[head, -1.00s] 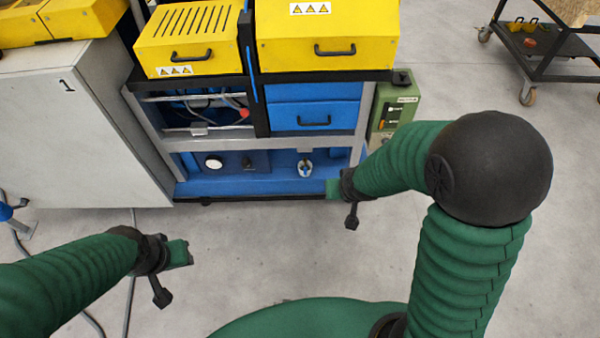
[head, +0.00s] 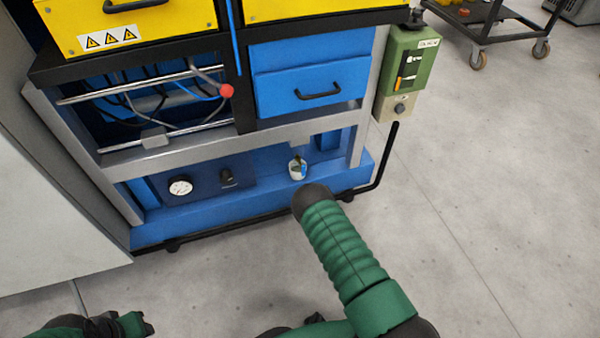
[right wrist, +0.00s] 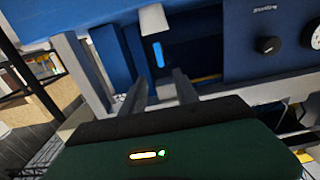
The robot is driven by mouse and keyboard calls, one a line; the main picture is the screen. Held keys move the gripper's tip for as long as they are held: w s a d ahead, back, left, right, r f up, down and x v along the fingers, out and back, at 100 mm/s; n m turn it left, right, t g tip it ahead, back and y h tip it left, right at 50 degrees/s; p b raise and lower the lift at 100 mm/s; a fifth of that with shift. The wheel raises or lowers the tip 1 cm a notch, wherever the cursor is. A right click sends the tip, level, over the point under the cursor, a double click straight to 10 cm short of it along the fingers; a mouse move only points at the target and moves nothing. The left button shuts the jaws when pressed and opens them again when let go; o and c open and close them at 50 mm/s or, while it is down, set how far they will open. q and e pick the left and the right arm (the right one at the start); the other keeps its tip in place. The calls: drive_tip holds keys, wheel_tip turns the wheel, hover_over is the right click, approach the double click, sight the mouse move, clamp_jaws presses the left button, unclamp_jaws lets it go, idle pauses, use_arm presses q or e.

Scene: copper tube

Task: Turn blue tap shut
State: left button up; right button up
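A bright blue upright strip (right wrist: 158,54), possibly the blue tap's handle, shows in the right wrist view inside a dark recess. I cannot tell which way the tap is turned. My right gripper (right wrist: 160,77) is open, its two grey fingers apart on either side of the line to the strip, with nothing between them. I cannot tell whether they touch anything. In the head view the right gripper is hidden beyond the dark end of its arm, beside a small white fitting (head: 297,168). My left gripper (head: 138,323) is low at the left, far from the bench; its fingers are unclear.
The bench's blue base (head: 215,215) holds a white gauge (head: 180,187) and a black knob (head: 227,177). A grey shelf beam (head: 200,148) runs above them. A green box (head: 408,62) hangs at the bench's right side.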

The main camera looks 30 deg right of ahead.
sight(304, 169)
drive_tip(key=b+x, duration=0.2)
drive_tip(key=x, duration=0.4)
drive_tip(key=b+x, duration=0.3)
drive_tip(key=x, duration=0.3)
drive_tip(key=shift+f, duration=0.25)
drive_tip(key=shift+w+d, duration=0.15)
drive_tip(key=shift+w, duration=0.25)
drive_tip(key=shift+r, duration=0.1)
clamp_jaws()
